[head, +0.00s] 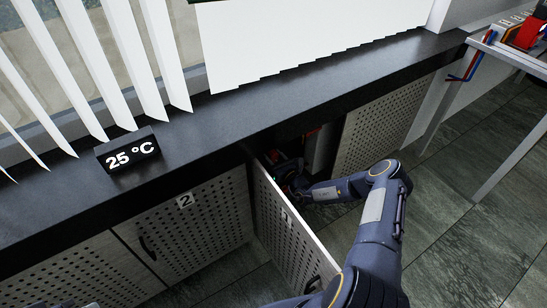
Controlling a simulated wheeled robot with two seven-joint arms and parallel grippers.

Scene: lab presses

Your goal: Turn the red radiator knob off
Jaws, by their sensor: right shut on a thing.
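My right arm reaches into the open cabinet under the dark counter. My right gripper (283,175) is in the shadow just inside the opening, beside the top of the open perforated door (290,232). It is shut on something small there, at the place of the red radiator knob. The fingertips and the knob are mostly hidden by shadow and by the gripper, so the knob's turn cannot be read. A pale upright panel, perhaps the radiator (322,150), shows dimly inside the cabinet. My left gripper is out of view.
A black display (128,151) reading 25 °C stands on the counter (240,120). Closed perforated doors, one marked 2 (195,225), lie left of the opening; another panel (385,120) lies right. A table (500,55) with equipment stands at the right. Tiled floor is free between.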

